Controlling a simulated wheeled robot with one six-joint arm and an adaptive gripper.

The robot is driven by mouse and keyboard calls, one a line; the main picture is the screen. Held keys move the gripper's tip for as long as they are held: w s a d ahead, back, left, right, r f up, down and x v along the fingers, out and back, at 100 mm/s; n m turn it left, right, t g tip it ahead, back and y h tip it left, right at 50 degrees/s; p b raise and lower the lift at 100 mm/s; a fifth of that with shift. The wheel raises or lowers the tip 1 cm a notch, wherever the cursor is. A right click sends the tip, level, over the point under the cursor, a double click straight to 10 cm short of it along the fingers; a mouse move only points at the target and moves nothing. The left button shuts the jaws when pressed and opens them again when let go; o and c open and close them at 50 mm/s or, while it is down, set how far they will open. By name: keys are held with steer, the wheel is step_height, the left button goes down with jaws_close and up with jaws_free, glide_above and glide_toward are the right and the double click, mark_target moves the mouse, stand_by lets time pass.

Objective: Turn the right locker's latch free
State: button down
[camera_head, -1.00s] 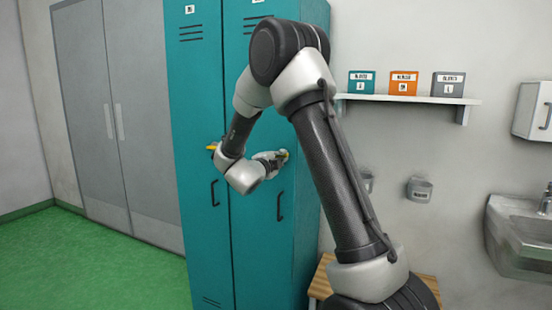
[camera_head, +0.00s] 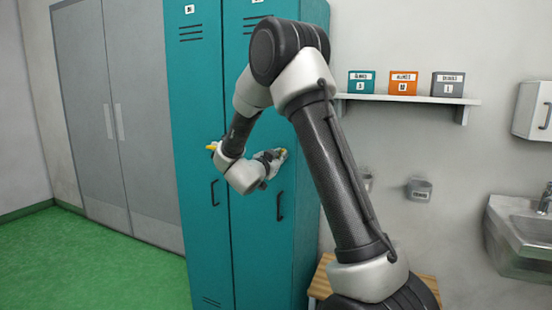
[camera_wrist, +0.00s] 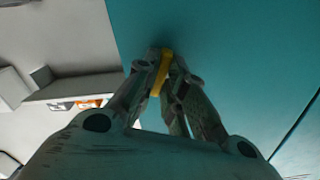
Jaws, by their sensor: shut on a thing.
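The teal locker pair stands in the middle of the head view. The right locker (camera_head: 258,240) has a dark vertical handle (camera_head: 280,206) on its door. Its yellow latch (camera_wrist: 161,72) is between my gripper's fingers in the wrist view, and it looks slightly tilted there. My gripper (camera_wrist: 163,66) is shut on this latch, close against the teal door. In the head view my gripper (camera_head: 278,156) is at the right locker's door, above the handle, and mostly hides the latch. The left locker (camera_head: 200,240) has its own yellow latch (camera_head: 212,146), partly beside my arm.
A wall shelf (camera_head: 405,98) with teal, orange and grey boxes is right of the lockers. A sink (camera_head: 520,240) and a white dispenser (camera_head: 532,110) are at far right. A wooden bench (camera_head: 320,275) stands beside the lockers. Green floor (camera_head: 90,265) is clear at left.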

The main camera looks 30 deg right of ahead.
steer(key=shift+w+r+n, duration=0.1)
steer(key=shift+r+n, duration=0.05)
steer(key=shift+n, duration=0.95)
steer(key=shift+r+n, duration=0.1)
steer(key=shift+n, duration=1)
steer(key=c, duration=1.5)
jaws_free()
steer(key=shift+a, duration=0.1)
steer(key=shift+f, duration=0.15)
steer(key=v, duration=1.2)
